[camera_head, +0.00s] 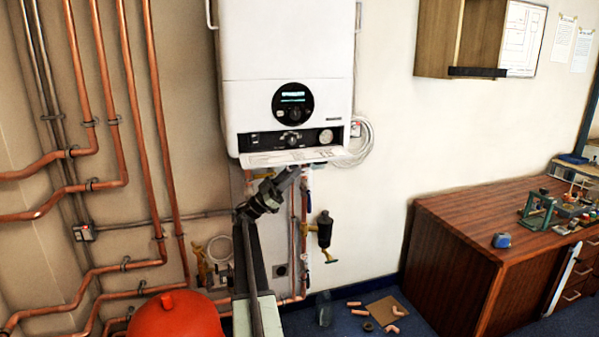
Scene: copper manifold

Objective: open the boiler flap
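The white boiler (286,50) hangs on the wall at the top centre, with a round dark display on its front. Its flap (275,158) is tilted down and sticks out below the control panel (292,139), and its inner face with printed markings shows. The panel's knob and gauge are exposed. My gripper (292,174) is just under the flap's front edge, pointing up and right. I cannot tell whether it touches the flap. Its fingers are dark and seen end-on, so their opening is unclear.
Copper pipes (158,130) run down the wall at left. A red vessel (176,318) stands at the bottom left. A dark valve fitting (324,230) is right of my arm. A wooden desk (470,245) is at right.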

